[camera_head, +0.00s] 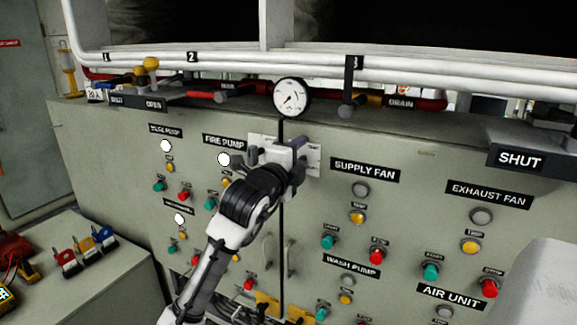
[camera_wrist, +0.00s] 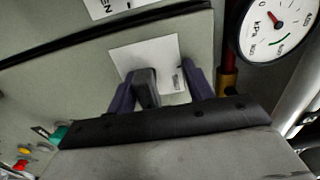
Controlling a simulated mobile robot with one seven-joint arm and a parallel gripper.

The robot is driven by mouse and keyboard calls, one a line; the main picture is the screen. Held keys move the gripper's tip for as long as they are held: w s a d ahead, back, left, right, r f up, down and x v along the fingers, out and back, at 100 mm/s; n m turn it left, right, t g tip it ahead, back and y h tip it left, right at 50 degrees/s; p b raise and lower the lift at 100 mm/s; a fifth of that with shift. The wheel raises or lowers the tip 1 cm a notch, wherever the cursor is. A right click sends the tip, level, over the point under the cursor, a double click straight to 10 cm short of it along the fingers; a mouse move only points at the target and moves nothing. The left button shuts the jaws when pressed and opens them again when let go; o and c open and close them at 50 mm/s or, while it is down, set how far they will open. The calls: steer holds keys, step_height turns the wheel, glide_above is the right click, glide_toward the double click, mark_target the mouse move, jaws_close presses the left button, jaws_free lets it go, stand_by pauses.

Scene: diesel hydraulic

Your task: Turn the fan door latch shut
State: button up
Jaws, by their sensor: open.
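My gripper (camera_head: 299,146) is at the upper middle of the grey cabinet front, in front of a white plate (camera_head: 314,162) beside the dark door seam. In the wrist view, my gripper (camera_wrist: 160,88) has its two purple-grey fingers apart. A dark grey latch handle (camera_wrist: 147,86) stands between them, closer to the left finger, over the white plate (camera_wrist: 148,54). I cannot tell whether a finger touches the handle. In the head view my gripper and wrist hide the latch.
A round pressure gauge (camera_head: 292,97) stands just above my gripper. A black lever (camera_head: 349,88) hangs to its right. SUPPLY FAN (camera_head: 364,169) and FIRE PUMP (camera_head: 224,142) labels, with lamps and buttons, flank the seam. Door handles (camera_head: 290,259) are below. White pipes run along the top.

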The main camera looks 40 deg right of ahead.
steer(key=shift+o, duration=0.2)
steer(key=shift+w+d+f, duration=0.1)
steer(key=shift+w+d, duration=0.1)
steer(key=shift+d, duration=0.2)
steer(key=shift+f, duration=0.1)
steer(key=shift+c, duration=0.2)
steer(key=shift+s+a+f+b, duration=0.15)
steer(key=shift+a+f+b, duration=0.05)
steer(key=shift+b, duration=0.1)
steer(key=shift+c, duration=0.9)
steer(key=shift+s+a+f+b, duration=0.25)
steer(key=shift+s+f+b, duration=0.05)
steer(key=shift+s, duration=0.05)
steer(key=shift+a+r, duration=0.1)
steer(key=shift+a, duration=0.4)
steer(key=c, duration=0.7)
steer(key=o, duration=0.9)
